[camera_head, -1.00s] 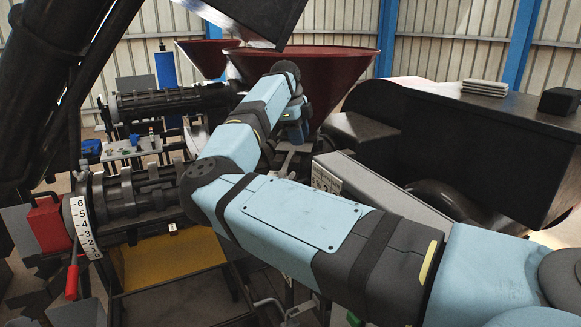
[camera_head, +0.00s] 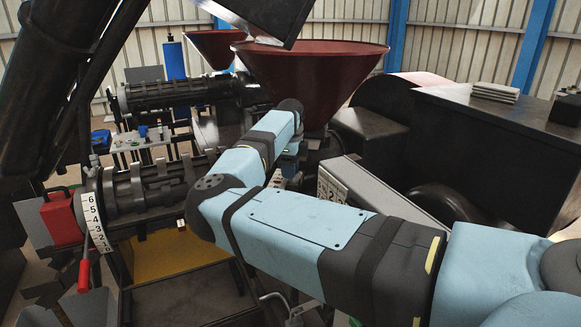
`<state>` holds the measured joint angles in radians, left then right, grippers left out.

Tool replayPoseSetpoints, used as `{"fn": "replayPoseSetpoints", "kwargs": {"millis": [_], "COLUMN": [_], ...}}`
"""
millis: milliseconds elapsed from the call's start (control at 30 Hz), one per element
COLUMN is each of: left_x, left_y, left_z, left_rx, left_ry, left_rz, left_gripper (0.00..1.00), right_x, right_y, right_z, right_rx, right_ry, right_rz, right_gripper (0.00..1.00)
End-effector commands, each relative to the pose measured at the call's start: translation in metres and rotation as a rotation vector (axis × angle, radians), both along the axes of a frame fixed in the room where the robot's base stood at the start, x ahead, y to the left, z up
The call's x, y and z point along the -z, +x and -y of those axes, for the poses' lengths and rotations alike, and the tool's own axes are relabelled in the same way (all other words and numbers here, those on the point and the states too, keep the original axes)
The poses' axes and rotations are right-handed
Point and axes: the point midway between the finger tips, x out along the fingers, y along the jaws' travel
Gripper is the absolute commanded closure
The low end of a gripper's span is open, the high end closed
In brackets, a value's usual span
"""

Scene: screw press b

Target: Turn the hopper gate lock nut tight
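The near dark red hopper (camera_head: 312,82) stands behind my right forearm, its funnel narrowing into the press. I cannot make out the gate lock nut; the area below the hopper is partly hidden by my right arm. My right arm comes in from the right, bends at the elbow and reaches up to a wrist in front of the hopper's lower part. My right gripper (camera_head: 281,180) points down below that wrist, small and partly covered by the forearm. I cannot tell whether its fingers are open or touch anything. My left gripper is not in view.
A numbered scale (camera_head: 95,222) and a red-handled lever (camera_head: 84,275) are at the left, beside a red box (camera_head: 61,220). The ribbed press barrel (camera_head: 150,188) lies left of my elbow. A large dark housing (camera_head: 480,140) fills the right. A second hopper (camera_head: 215,45) stands behind.

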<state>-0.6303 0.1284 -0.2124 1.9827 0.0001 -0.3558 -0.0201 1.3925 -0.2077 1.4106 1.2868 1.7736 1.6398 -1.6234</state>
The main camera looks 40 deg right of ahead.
Motion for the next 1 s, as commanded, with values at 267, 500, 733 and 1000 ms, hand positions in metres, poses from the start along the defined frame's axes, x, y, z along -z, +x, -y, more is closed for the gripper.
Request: {"fn": "replayPoseSetpoints", "kwargs": {"millis": [267, 500, 733, 1000], "left_x": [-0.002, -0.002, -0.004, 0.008], "left_y": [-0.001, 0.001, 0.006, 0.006], "left_z": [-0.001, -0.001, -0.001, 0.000], "left_rx": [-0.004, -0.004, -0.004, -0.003], "left_ry": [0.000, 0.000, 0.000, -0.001], "left_rz": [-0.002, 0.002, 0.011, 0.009], "left_gripper": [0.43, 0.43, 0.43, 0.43], "right_x": [0.010, 0.010, 0.010, 0.012], "right_y": [0.000, 0.000, 0.000, 0.001], "right_z": [0.000, 0.001, 0.001, 0.001], "right_rx": [0.001, 0.001, 0.003, 0.069], "right_ry": [-0.002, -0.002, -0.002, -0.002], "right_rz": [0.000, 0.000, 0.000, 0.002], "right_gripper": [0.64, 0.84, 1.00, 1.00]}}
